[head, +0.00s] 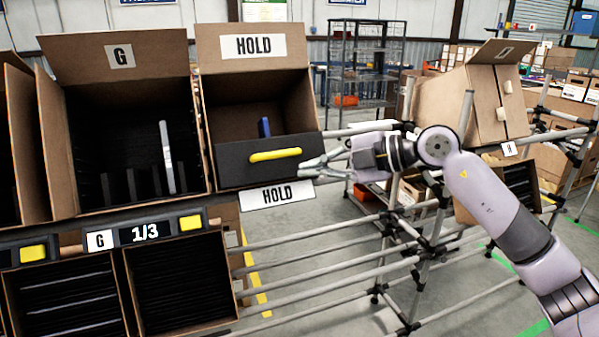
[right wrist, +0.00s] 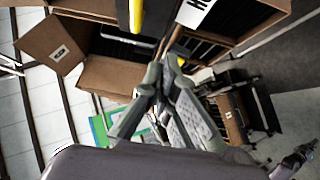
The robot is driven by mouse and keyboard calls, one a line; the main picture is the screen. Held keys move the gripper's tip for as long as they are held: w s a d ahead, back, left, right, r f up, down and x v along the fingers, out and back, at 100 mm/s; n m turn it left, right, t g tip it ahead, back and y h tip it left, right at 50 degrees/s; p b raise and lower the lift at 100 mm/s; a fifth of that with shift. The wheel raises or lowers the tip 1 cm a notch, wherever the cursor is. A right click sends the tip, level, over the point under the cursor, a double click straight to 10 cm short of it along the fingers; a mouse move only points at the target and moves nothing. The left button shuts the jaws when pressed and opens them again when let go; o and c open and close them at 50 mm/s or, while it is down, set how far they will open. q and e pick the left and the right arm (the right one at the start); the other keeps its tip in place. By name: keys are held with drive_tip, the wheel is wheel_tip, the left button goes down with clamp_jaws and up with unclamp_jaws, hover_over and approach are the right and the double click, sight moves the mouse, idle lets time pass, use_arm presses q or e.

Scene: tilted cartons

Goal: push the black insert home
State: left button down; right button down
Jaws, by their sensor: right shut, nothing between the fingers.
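The black insert (head: 240,172) sits in the HOLD carton (head: 305,100), with its front panel at the carton's open front. A yellow handle (head: 275,155) runs across that panel. In the right wrist view the yellow handle (right wrist: 136,14) shows at the top edge. My right gripper (head: 304,170) comes in from the right, shut and empty. Its fingertips are close to the right end of the panel, just below the handle. I cannot tell whether they touch it. How far the insert reaches inside the carton is hidden. My left gripper is not in view.
A HOLD label (head: 277,194) hangs below the panel. The G carton (head: 57,140) on the left holds black dividers and one pale upright piece (head: 166,155). Grey rack tubes (head: 330,258) run below my right arm. A tilted carton (head: 460,105) stands behind it.

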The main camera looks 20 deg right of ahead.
drive_tip(key=p, duration=0.2)
approach(251, 178)
drive_tip(key=a, duration=0.4)
drive_tip(key=shift+w+d+f+p, duration=0.15)
drive_tip(key=shift+w+f, duration=0.05)
drive_tip(key=shift+w, duration=0.25)
drive_tip(key=shift+w+d+f+p, duration=0.15)
drive_tip(key=shift+w+d+f, duration=0.1)
drive_tip(key=shift+w, duration=0.2)
drive_tip(key=shift+w+f, duration=0.35)
drive_tip(key=shift+w, duration=0.15)
